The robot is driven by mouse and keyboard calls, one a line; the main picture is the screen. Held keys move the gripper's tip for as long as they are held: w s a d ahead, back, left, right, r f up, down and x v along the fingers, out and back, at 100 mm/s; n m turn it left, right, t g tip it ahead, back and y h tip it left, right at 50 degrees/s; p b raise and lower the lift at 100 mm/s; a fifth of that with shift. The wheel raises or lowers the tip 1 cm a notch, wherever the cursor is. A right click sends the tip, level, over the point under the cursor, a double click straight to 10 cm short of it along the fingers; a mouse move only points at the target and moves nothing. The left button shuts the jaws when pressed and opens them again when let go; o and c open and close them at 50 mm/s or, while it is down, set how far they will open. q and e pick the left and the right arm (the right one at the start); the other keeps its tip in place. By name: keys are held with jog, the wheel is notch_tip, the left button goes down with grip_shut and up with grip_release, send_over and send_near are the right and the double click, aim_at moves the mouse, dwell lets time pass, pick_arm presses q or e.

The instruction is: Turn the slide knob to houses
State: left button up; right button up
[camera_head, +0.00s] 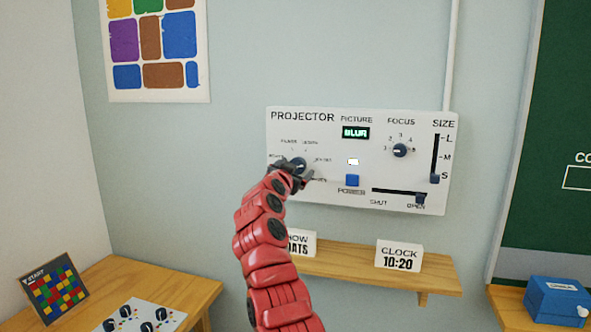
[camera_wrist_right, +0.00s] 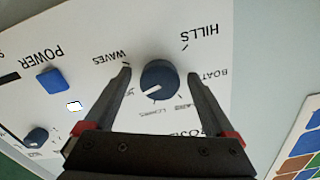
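The slide knob (camera_head: 299,163) is a dark blue dial at the left of the white projector panel (camera_head: 285,194), ringed by small labels. In the wrist view the knob (camera_wrist_right: 160,76) shows upside-down labels, among them WAVES, HILLS and BOAT; no label readable as houses shows. Its white pointer line points toward the lower left there. My right gripper (camera_head: 291,170) is at the knob; in the wrist view its two fingers (camera_wrist_right: 159,76) stand open on either side, with a visible gap to each side of the knob. My left gripper is not in view.
The panel also has a POWER button (camera_head: 352,180), a focus knob (camera_head: 400,150), a size slider (camera_head: 435,178), a shutter slider (camera_head: 421,198) and a display reading BLUR (camera_head: 355,133). A wooden shelf (camera_head: 345,267) below holds a partly hidden card (camera_head: 303,243) and a clock card (camera_head: 399,256).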

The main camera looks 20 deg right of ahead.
jog(key=shift+s+r, duration=0.1)
jog(key=shift+s, duration=0.05)
jog(key=b+v, duration=0.3)
jog(key=v, duration=1.4)
jog(key=shift+a, duration=0.15)
